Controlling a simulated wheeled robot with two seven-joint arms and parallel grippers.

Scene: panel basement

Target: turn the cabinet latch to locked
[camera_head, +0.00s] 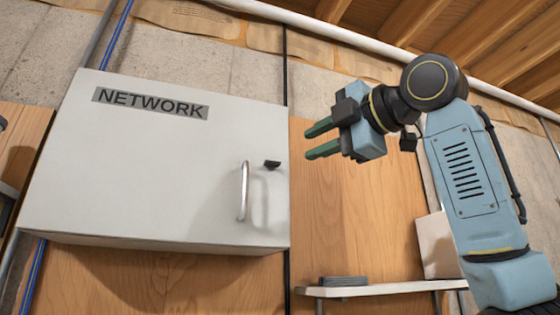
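A white cabinet (150,160) with a grey NETWORK label (150,103) hangs on the wall at the left and middle. Its door looks closed. A small black latch (272,164) sits near the door's right edge, turned roughly sideways. A curved metal handle (243,190) stands just below and left of the latch. My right gripper (320,139) is to the right of the cabinet, a little higher than the latch and apart from it. Its two green fingers point left, with a gap between them and nothing held. My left gripper is out of view.
A small white shelf (390,289) with a dark grey flat item (343,281) is at the lower right. A white box (437,245) stands behind my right arm. Wooden panel (350,220) lies clear below my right gripper.

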